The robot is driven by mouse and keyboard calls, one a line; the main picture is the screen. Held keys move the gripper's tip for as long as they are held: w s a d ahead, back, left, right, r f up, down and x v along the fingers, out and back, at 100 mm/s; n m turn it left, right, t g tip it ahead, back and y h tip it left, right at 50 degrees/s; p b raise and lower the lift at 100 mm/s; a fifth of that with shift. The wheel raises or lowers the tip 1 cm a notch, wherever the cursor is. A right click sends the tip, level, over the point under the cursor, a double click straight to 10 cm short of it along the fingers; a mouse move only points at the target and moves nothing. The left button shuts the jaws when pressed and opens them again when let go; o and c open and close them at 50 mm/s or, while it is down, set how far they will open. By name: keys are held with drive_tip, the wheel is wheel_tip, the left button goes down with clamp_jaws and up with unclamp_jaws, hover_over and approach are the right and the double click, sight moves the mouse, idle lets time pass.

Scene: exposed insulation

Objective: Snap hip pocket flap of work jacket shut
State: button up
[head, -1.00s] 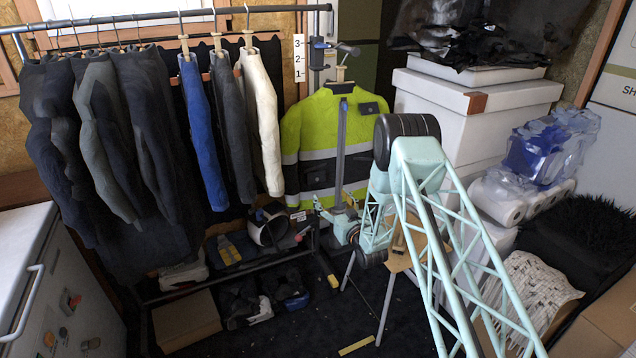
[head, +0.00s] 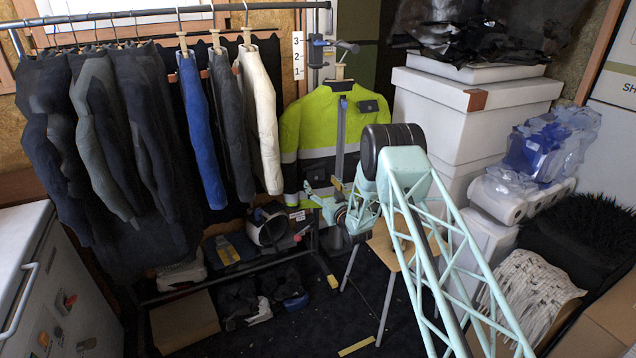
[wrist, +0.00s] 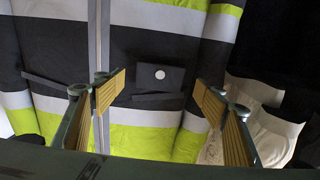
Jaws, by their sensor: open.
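There a dark hip pocket flap (wrist: 147,68) with a white round snap (wrist: 160,74) lies against the navy band, beside a dark strip (wrist: 152,97). My gripper (wrist: 160,95) is open and empty. Its two yellow-padded fingers stand on either side of the flap in the picture, apparently apart from it. In the head view my gripper (head: 322,189) is in front of the jacket's lower part and hides some of it.
A white garment (head: 262,120) hangs just left of the jacket, with more garments further left. A wooden stool (head: 400,240) is below my arm. White boxes (head: 470,120) stand at the right.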

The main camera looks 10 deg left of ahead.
sight(316, 177)
drive_tip(key=shift+b+x, duration=0.35)
drive_tip(key=shift+x, duration=1.45)
drive_tip(key=shift+c, duration=0.3)
drive_tip(key=c, duration=0.8)
